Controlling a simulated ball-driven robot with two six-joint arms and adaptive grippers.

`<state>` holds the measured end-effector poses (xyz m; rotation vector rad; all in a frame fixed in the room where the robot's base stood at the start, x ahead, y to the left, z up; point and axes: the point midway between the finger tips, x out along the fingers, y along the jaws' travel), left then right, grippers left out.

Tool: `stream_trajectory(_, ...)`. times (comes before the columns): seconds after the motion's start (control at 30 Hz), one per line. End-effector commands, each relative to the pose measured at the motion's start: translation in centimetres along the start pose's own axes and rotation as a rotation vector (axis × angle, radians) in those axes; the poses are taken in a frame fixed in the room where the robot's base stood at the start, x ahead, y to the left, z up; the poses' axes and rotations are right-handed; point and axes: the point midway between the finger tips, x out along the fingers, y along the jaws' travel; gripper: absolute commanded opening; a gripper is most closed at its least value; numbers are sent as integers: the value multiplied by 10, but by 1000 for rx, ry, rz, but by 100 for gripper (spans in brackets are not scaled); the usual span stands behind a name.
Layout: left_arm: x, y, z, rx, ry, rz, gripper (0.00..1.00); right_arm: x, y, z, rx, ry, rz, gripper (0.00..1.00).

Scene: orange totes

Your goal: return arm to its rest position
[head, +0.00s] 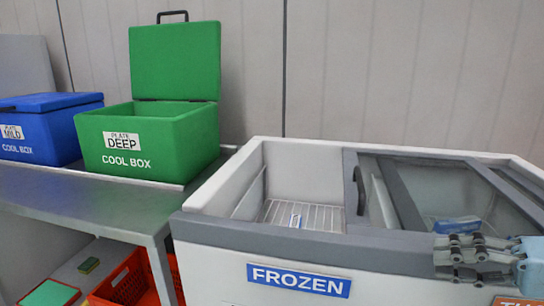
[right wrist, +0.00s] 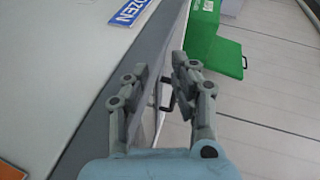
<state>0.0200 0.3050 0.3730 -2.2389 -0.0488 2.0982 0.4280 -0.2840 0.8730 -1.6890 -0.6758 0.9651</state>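My right gripper (head: 442,257) is at the right edge of the head view, in front of the freezer's front side, with its fingers pointing left. In the right wrist view its grey fingers (right wrist: 160,68) stand apart with nothing held between them. A dark handle shows in the gap, farther off. The chest freezer (head: 300,238) has a "FROZEN" label (head: 298,280) on its front. My left gripper is in neither view.
A green cool box (head: 150,140) with raised lid and a closed blue cool box (head: 45,128) stand on a metal table (head: 110,200) at left. An orange tote (head: 125,280) sits below it. A glass lid (head: 430,190) covers the freezer's right part.

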Motion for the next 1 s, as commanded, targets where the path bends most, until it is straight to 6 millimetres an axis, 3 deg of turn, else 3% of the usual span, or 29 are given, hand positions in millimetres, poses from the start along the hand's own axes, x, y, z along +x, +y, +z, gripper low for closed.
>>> stream_trajectory(0.37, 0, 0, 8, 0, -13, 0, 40, 33, 37, 109, -263, -215, 205, 25)
stream_trajectory(0.5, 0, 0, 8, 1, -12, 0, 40, 36, 59, 159, -426, -304, 382, 25)
stream_trajectory(0.57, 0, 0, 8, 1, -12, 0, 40, 32, 68, 174, -495, -327, 483, 25)
stream_trajectory(0.7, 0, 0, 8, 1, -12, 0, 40, 13, 81, 188, -590, -340, 697, 25)
stream_trajectory(1.0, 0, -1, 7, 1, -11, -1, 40, -35, 85, 191, -632, -300, 1027, 25)
